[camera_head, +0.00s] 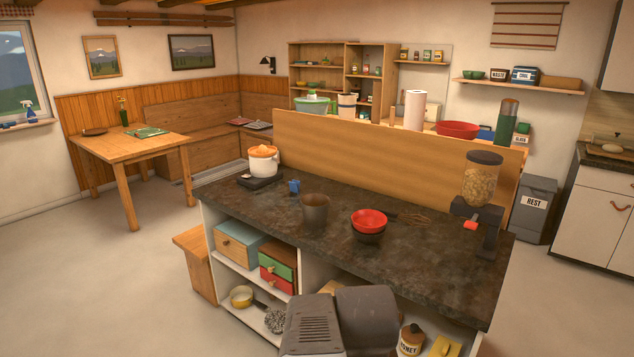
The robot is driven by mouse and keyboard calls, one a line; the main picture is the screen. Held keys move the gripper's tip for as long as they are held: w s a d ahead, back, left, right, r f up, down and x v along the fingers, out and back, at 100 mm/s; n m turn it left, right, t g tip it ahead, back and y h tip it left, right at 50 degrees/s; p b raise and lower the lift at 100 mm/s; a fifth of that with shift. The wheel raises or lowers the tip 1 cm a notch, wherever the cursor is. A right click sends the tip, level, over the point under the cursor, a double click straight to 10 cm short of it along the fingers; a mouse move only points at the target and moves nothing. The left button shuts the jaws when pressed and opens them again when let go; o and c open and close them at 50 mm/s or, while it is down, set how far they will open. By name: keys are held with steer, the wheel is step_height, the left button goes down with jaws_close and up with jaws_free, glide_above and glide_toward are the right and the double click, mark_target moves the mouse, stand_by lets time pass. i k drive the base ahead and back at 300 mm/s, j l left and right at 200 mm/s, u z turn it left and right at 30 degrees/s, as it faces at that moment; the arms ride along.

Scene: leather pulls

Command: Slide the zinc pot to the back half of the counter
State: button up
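The zinc pot (315,212) is a plain dark grey, open-topped vessel. It stands upright on the dark stone-look counter (275,208), left of the middle and nearer the front edge than the back panel. Its inside is mostly in shadow. Counter space behind the pot is bare. Grey rounded parts of my own arm show at the bottom middle, in front of the counter and apart from the pot. My gripper's fingers are not in view.
A grain dispenser (482,182) stands at right. A wooden panel (390,150) backs the counter.

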mark_target(315, 207)
steer(key=i+j, duration=0.35)
steer(key=i, duration=0.25)
steer(key=i+j+z, duration=0.1)
steer(key=i+j, duration=0.25)
steer(key=i, duration=0.25)
steer(key=i+j, duration=0.4)
steer(key=i, duration=0.2)
